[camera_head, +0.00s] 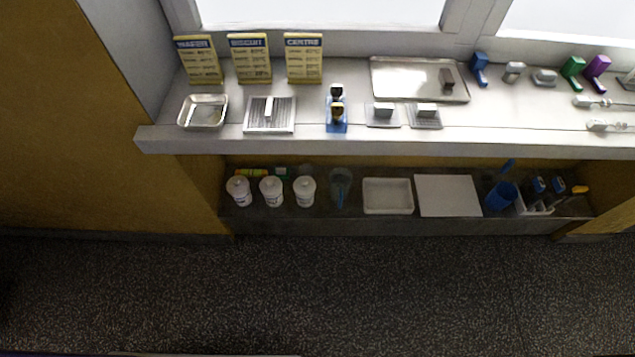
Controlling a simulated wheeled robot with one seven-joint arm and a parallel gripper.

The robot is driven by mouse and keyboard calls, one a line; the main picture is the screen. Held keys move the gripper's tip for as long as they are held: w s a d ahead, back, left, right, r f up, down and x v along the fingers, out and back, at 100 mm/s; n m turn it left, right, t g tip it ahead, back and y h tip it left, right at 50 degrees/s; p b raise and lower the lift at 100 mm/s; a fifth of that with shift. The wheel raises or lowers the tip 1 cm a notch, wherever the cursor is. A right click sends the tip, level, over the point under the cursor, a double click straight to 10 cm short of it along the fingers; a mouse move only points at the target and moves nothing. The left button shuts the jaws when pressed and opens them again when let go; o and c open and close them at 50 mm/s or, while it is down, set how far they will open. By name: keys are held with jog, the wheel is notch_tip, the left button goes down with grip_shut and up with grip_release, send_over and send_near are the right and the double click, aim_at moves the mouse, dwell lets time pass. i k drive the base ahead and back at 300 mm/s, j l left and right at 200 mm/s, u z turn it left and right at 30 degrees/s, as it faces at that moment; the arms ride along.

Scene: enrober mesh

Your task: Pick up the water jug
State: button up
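A translucent bluish vessel (340,188) stands on the lower shelf, between the white lidded tubs and a white tray. It looks like the water jug, but it is dim and small, so I cannot be sure. A solid blue container (500,196) stands further right on the same shelf, with a blue piece (508,166) showing above it. My gripper is not in view.
The lower shelf (450,226) also holds white tubs (271,192), a white tray (388,197), a white board (448,196) and a divided caddy (534,208). The counter (350,146) overhangs it, carrying signs, trays and tools. The speckled floor (380,295) in front is clear.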

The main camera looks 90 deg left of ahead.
aim_at(340, 179)
jog(key=u, duration=1.95)
jog(key=z, duration=0.4)
jog(key=l+z, duration=0.1)
jog(key=z, duration=0.75)
jog(key=l+z, duration=0.1)
jog(key=z, duration=1.15)
jog(key=u, duration=2.55)
jog(key=i, duration=0.15)
jog(key=j+u, duration=0.05)
